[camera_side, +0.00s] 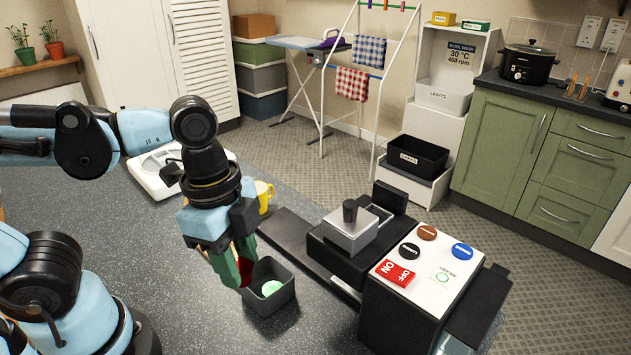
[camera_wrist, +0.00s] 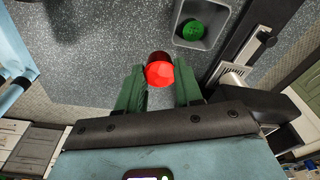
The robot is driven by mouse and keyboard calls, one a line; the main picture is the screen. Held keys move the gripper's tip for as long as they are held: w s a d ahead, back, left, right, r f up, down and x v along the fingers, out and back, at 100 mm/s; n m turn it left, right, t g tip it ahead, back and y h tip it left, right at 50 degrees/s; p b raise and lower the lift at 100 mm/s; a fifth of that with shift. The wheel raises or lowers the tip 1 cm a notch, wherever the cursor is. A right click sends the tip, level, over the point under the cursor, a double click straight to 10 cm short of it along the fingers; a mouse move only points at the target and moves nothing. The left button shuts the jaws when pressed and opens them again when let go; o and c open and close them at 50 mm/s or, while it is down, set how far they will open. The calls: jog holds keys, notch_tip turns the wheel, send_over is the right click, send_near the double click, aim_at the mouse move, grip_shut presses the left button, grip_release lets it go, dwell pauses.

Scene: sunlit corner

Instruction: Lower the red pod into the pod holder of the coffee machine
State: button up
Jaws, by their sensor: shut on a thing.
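My gripper (camera_side: 240,266) points down with green fingers, shut on the red pod (camera_side: 246,270). In the wrist view the red pod (camera_wrist: 160,71) shows between the two green fingertips (camera_wrist: 158,88). In the side view the fingers partly hide it. It is held just left of a dark grey bin, apart from the coffee machine (camera_side: 415,295). The coffee machine is black with a white button panel, to the right. A silver block with a black knob (camera_side: 350,228) sits on its left part. I cannot make out an open pod holder.
The dark grey bin (camera_side: 286,300) holds a green pod (camera_side: 271,288). A yellow mug (camera_side: 263,195) stands behind my gripper, with a white scale-like device (camera_side: 158,178) farther left. A black strip lies between the mug and the machine. The speckled counter is bare at left.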

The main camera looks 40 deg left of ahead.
jog(key=w+d+r, duration=0.3)
jog(key=w+r, duration=0.3)
jog(key=w, duration=0.4)
jog(key=w+d+r, duration=0.4)
jog(key=w+r, duration=0.3)
jog(key=w, duration=0.3)
jog(key=shift+d, duration=0.3)
jog(key=shift+f, duration=0.1)
jog(key=shift+f, duration=1.8)
jog(key=shift+f, duration=2.5)
dwell(1.1)
